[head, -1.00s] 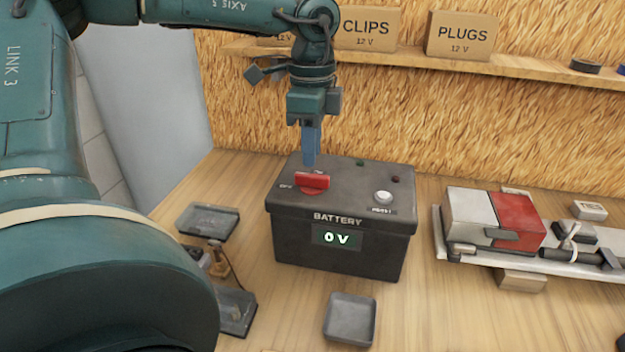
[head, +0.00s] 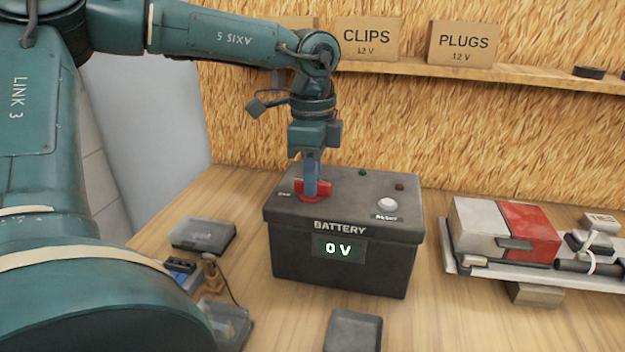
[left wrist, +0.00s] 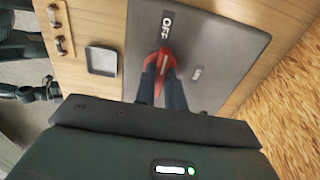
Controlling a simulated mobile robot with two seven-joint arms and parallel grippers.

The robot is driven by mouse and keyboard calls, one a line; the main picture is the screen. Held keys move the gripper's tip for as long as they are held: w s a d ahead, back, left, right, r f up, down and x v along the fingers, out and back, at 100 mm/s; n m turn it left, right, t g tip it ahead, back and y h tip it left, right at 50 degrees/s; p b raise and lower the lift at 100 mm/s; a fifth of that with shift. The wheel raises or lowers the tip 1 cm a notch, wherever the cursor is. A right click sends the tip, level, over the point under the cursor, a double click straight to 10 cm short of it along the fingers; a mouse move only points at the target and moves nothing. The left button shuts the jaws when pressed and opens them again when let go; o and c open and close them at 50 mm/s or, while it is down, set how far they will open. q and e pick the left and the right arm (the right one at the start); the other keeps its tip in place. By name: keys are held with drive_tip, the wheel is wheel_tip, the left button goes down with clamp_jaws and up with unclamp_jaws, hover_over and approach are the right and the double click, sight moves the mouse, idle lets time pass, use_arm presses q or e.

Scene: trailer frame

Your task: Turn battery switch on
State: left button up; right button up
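The black battery box (head: 340,262) stands on the bench, its display (head: 339,249) reading 0 V. The red switch handle (head: 327,187) is on its top at the left, and also shows in the left wrist view (left wrist: 164,60). There, the handle's far end points toward the OFF label (left wrist: 167,28). My left gripper (head: 311,193) points down at the switch, its blue fingers (left wrist: 161,92) on either side of the handle. I cannot tell whether they press on it. They hide part of the handle. My right gripper is not in view.
A pale round button (head: 387,204) and two small dark lamps are also on the battery top. Grey trays stand left (head: 203,235) and in front (head: 353,331). A rail with a white-and-red block (head: 528,232) lies to the right. A shelf (head: 480,75) with boxes runs behind.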

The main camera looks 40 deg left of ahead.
use_arm(q)
clamp_jaws()
drive_tip(key=m, duration=0.2)
drive_tip(key=shift+m, duration=1.6)
